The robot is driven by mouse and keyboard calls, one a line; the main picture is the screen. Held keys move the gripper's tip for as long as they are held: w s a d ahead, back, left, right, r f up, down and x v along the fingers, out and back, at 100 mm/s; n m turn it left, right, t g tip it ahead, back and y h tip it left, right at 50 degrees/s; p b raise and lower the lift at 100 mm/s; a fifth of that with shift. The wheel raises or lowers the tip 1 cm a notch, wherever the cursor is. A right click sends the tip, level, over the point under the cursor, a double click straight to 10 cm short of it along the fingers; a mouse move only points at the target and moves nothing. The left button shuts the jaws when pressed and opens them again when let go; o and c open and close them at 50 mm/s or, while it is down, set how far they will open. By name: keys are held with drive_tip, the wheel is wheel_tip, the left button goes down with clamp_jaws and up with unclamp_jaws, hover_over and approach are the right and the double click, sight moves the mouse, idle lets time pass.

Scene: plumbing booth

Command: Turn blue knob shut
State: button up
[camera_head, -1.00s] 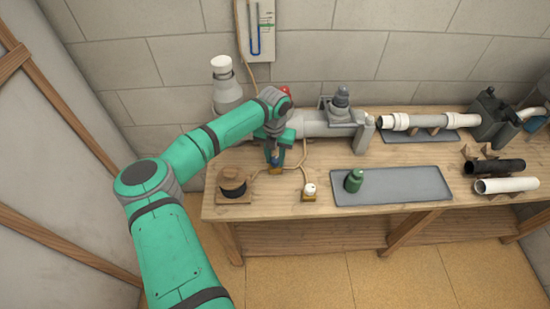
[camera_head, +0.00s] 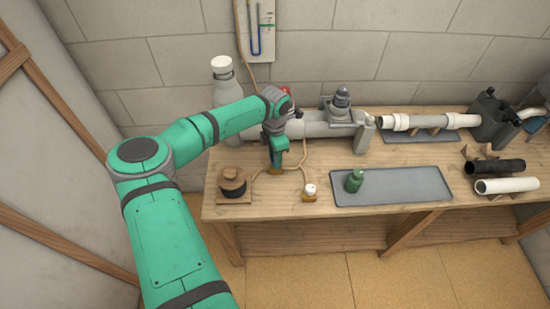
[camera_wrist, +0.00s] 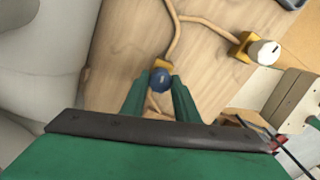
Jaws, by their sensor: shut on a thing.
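The blue knob (camera_wrist: 161,80) sits on a small yellow base (camera_wrist: 162,62) on the wooden bench, joined to a tan hose. My gripper (camera_wrist: 160,88) points down over it, its two green fingers closed on the knob's sides. In the head view my gripper (camera_head: 277,165) stands at the bench's left part, and its fingers hide the knob there; only the yellow base (camera_head: 275,171) shows below. A light line crosses the knob's top, running roughly along the fingers' direction in the wrist view.
A white knob on a yellow base (camera_head: 310,192) stands to the right on the hose. A round wooden and black piece (camera_head: 233,183) is to the left. A large grey pipe (camera_head: 315,124) lies behind.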

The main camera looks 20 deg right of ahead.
drive_tip(key=shift+m, duration=0.8)
drive_tip(key=o, duration=1.1)
drive_tip(key=shift+c, duration=0.2)
drive_tip(key=shift+r, duration=0.15)
wheel_tip(320, 180, up, 11)
drive_tip(key=shift+f, duration=0.2)
